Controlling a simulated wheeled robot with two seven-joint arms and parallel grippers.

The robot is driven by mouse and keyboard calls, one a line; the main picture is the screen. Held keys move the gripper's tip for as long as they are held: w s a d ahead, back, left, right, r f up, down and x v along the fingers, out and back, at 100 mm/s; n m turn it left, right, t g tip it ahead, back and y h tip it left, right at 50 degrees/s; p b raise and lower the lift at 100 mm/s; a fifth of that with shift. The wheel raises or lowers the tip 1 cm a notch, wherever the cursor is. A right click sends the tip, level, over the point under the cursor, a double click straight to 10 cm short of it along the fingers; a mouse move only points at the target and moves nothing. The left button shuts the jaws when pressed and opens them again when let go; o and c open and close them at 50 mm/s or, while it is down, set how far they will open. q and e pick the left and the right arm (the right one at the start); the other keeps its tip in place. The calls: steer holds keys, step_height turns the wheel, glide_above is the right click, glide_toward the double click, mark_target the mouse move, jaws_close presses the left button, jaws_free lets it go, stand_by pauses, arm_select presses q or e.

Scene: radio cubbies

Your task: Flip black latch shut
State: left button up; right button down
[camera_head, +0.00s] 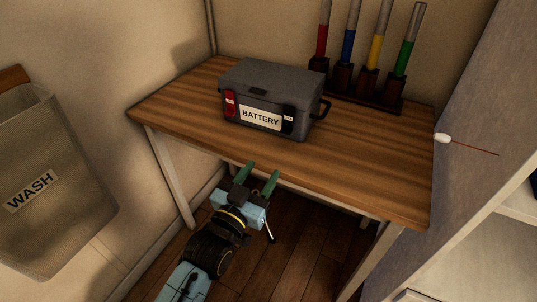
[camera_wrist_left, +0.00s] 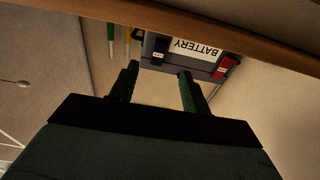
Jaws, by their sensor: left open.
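The grey battery box (camera_head: 270,84) stands on the wooden table with its lid down and a white BATTERY label on its front. The black latch (camera_head: 289,119) is on the front, right of the label. A red latch (camera_head: 230,104) is left of it. I cannot tell how far the black latch is turned. My left gripper (camera_head: 262,171) is open and empty, in front of the table's front edge, apart from the box. In the left wrist view the picture is roughly upside down, with the black latch (camera_wrist_left: 159,50) beyond the fingers and the red latch (camera_wrist_left: 227,66) to the right.
The wooden table (camera_head: 370,165) has free room right of the box; its front edge lies between my gripper and the box. A rack of coloured tubes (camera_head: 368,90) stands behind. A WASH bin (camera_head: 50,185) hangs at left. A white-tipped red rod (camera_head: 442,138) is at right.

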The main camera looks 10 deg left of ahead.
mark_target(285, 133)
step_height(285, 133, down, 5)
steer(key=d+p, duration=0.2)
arm_select(q)
steer(key=shift+g+y, duration=0.3)
steer(key=shift+g, duration=0.1)
steer(key=b+x, duration=0.1)
steer(key=x, duration=0.2)
steer(key=r+b+x, duration=0.1)
steer(key=x, duration=0.3)
steer(key=b+x, duration=0.2)
steer(key=x, duration=0.2)
steer(key=shift+w+r, duration=0.3)
steer(key=shift+x, duration=0.85)
arm_select(e)
steer(key=a+r, duration=0.3)
steer(key=r, duration=0.7)
steer(key=shift+s+t, duration=0.3)
steer(key=shift+s, duration=0.05)
arm_select(q)
steer(key=shift+r, duration=0.1)
arm_select(e)
steer(key=shift+a, duration=0.1)
